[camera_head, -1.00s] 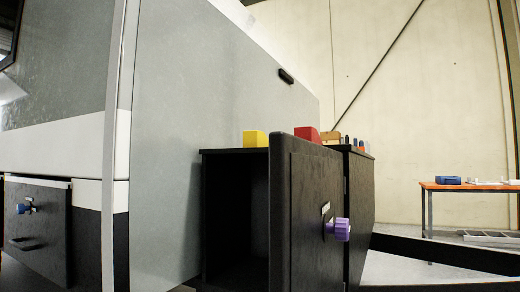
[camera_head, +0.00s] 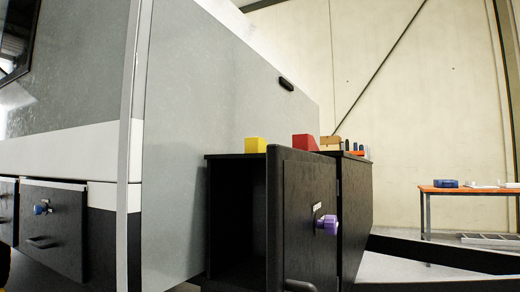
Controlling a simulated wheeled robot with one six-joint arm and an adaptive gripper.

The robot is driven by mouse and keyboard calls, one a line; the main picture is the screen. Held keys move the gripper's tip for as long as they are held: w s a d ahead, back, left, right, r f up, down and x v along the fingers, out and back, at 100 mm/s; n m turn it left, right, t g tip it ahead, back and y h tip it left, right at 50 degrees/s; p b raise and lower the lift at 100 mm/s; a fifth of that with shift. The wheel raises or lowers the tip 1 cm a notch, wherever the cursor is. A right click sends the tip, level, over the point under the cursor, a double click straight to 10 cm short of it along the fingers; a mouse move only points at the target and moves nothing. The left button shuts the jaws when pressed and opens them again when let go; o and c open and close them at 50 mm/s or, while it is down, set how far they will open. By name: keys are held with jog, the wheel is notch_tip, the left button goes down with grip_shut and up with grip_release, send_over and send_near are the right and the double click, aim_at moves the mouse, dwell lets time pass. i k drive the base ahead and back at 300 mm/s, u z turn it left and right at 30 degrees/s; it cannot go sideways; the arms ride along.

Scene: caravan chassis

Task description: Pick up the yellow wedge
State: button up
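A small yellow block (camera_head: 255,145) sits on top of the black cabinet (camera_head: 228,155), near its left end. Only its blocky side faces show, so I cannot tell its full shape. A red piece (camera_head: 304,142) with a sloped right side stands to its right on the cabinet top, partly behind the open door.
The black cabinet door (camera_head: 302,215) stands open towards me, with a purple knob (camera_head: 327,225). A tan block (camera_head: 330,142) and several small items stand further back. A grey panel wall (camera_head: 190,120) rises at left. An orange-topped table (camera_head: 470,190) stands far right.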

aim_at(258, 145)
jog(key=k, duration=0.95)
jog(key=u, duration=0.9)
jog(key=i, duration=2)
jog(key=z, duration=0.95)
jog(key=i, duration=0.75)
jog(key=z, duration=0.85)
